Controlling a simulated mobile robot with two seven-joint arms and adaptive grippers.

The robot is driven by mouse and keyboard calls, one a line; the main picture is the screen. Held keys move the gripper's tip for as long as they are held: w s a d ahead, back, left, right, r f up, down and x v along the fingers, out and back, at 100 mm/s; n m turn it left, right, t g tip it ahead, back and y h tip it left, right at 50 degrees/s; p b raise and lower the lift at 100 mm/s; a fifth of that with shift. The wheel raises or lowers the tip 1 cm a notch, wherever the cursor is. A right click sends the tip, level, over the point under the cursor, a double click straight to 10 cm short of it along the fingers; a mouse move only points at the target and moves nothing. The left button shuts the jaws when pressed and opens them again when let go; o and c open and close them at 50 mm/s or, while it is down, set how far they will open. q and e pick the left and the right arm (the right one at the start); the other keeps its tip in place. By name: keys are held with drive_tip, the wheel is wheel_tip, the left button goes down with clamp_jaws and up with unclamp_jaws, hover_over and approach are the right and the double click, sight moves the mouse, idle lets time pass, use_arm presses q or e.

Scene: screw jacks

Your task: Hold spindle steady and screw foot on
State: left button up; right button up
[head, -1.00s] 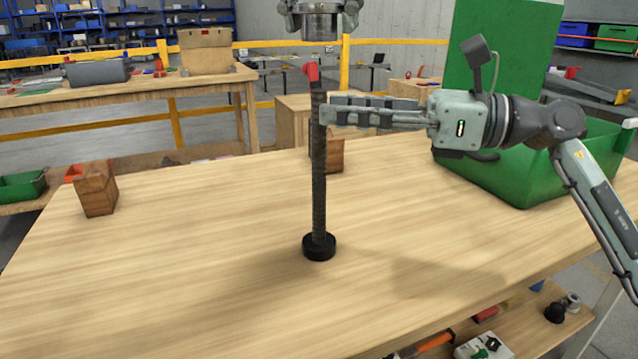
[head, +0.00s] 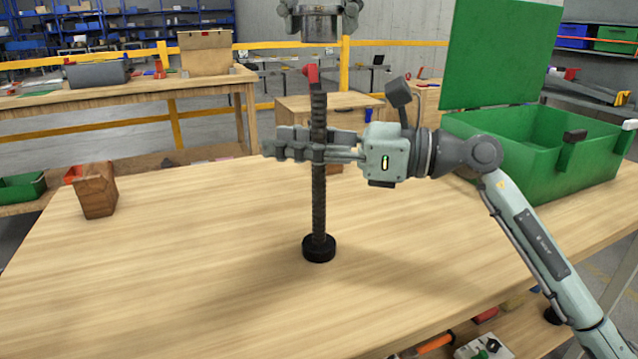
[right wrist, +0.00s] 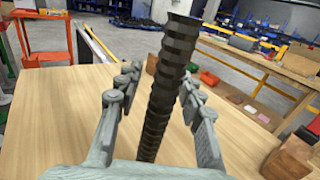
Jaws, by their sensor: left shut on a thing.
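A dark threaded spindle (head: 319,205) stands upright on the wooden table in a round black base (head: 319,250). My right gripper (head: 290,146) reaches in from the right around its upper part. In the right wrist view the spindle (right wrist: 160,105) rises between the two open fingers, with a gap visible on each side. My left gripper (head: 320,14) is at the top edge, above the spindle, partly cut off. It is shut on a grey metal cylinder, apparently the foot (head: 320,28), apart from the spindle top.
A wooden block (head: 97,190) stands at the table's left. An open green crate (head: 575,165) stands at the back right. A red item (head: 312,74) shows by the spindle top; I cannot tell whether it touches. The table's front and left middle are clear.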

sight(320, 91)
clamp_jaws()
idle(0.3)
use_arm(q)
drive_tip(key=shift+f, duration=2.45)
drive_tip(key=shift+f, duration=0.1)
drive_tip(key=shift+f, duration=0.8)
drive_tip(key=shift+f, duration=0.6)
